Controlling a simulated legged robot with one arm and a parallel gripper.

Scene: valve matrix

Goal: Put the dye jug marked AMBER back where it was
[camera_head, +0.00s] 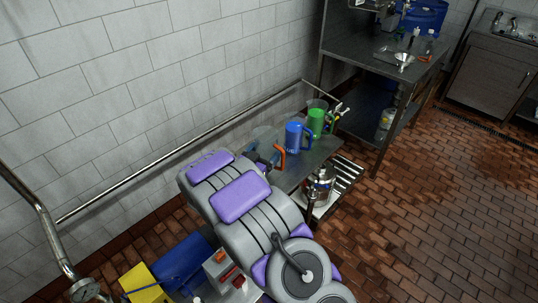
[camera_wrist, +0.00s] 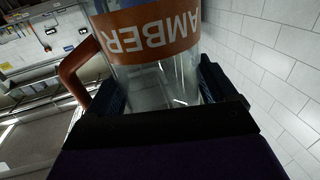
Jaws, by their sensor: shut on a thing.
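The dye jug marked AMBER fills the top of the wrist view (camera_wrist: 150,40). It is clear, with an orange band whose white lettering appears upside down, and an orange-brown handle on the left. My gripper (camera_wrist: 165,92) is shut on its body, one dark finger on each side. In the head view, its orange handle (camera_head: 280,156) shows just past the end of my arm, by the metal shelf; my arm hides part of the jug. I cannot tell whether its base touches the shelf.
A blue jug (camera_head: 294,138) and a green jug (camera_head: 316,122) stand close by on the metal shelf (camera_head: 322,149). A steel pot (camera_head: 320,184) sits lower in front. A wall rail (camera_head: 190,143) runs behind. A taller metal rack (camera_head: 349,62) stands right; the brick floor (camera_head: 440,200) there is clear.

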